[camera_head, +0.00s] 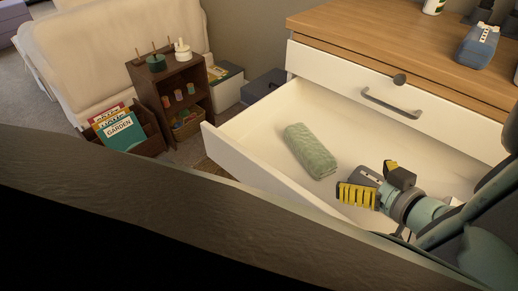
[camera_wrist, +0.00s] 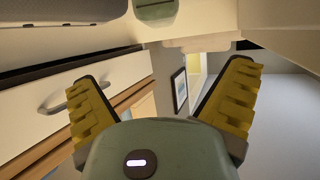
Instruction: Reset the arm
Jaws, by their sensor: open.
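My gripper (camera_head: 368,182) is over the open drawer (camera_head: 262,128) of a white dresser, at the right of the head view. Its yellow-padded fingers are spread and empty; they also show wide apart in the wrist view (camera_wrist: 165,105). A rolled green towel (camera_head: 311,150) lies in the drawer, to the left of my gripper and apart from it. A green thing, likely the towel, shows at the top edge of the wrist view (camera_wrist: 155,8). The right part of the drawer is hidden behind my arm.
A closed drawer with a grey handle (camera_head: 391,103) is above the open one. A blue-grey bag-like object (camera_head: 477,45) and a bottle (camera_head: 433,5) stand on the wooden top. A small brown shelf (camera_head: 173,97) and a magazine box (camera_head: 128,128) stand on the floor at left.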

